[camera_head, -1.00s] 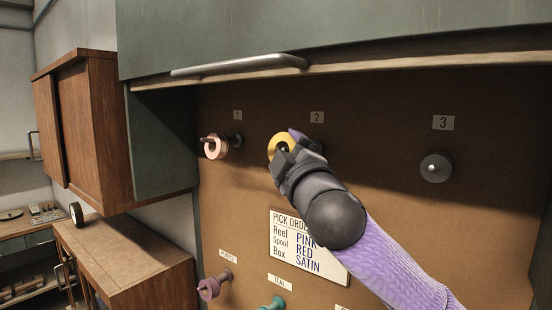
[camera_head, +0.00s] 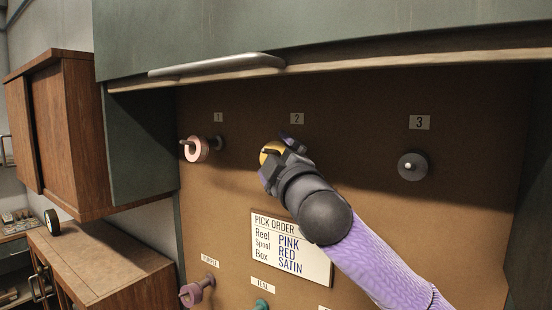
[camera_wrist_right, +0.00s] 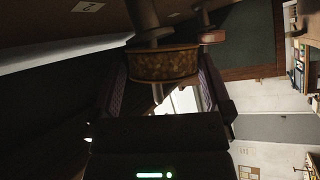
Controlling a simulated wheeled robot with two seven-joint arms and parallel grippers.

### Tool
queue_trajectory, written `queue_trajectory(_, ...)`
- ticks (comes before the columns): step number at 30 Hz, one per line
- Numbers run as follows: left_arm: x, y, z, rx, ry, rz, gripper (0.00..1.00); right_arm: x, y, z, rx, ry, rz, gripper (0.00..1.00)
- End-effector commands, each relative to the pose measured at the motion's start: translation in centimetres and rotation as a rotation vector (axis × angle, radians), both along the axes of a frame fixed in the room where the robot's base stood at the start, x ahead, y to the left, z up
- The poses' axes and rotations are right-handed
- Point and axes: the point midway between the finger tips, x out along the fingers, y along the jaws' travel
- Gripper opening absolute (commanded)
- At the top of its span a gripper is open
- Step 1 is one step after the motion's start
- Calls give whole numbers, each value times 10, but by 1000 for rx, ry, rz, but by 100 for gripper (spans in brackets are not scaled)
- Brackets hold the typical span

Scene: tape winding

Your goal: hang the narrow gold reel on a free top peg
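The narrow gold reel (camera_head: 264,153) is at the top peg under label 2. In the right wrist view, the gold reel (camera_wrist_right: 165,64) has the peg running through it, with the peg's tip showing on the near side. My right gripper (camera_head: 279,158) is at this reel and hides part of it. Its two fingers stand on either side of the reel; whether they press on it or stand just clear is too dark to tell. The top peg under label 3 (camera_head: 411,166) is bare. The top peg under label 1 holds a pink reel (camera_head: 197,149). My left gripper is not in view.
A green cabinet with a bar handle (camera_head: 217,65) overhangs the pegs. A pick order sign (camera_head: 290,247) hangs below peg 2. Lower pegs hold a mauve spool (camera_head: 192,295) and a teal one (camera_head: 261,304). A wooden cabinet (camera_head: 75,135) stands at left.

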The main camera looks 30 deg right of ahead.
Motion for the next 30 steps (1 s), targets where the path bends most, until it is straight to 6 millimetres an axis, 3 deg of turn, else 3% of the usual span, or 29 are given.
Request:
queue_trajectory(8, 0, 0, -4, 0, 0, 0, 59, -4, 1, -2, -1, -2, 1, 100)
queue_trajectory(21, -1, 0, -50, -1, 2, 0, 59, -81, 18, -28, -2, -1, -1, 100)
queue_trajectory(30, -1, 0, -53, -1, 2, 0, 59, -93, 20, -28, 0, 1, 0, 100)
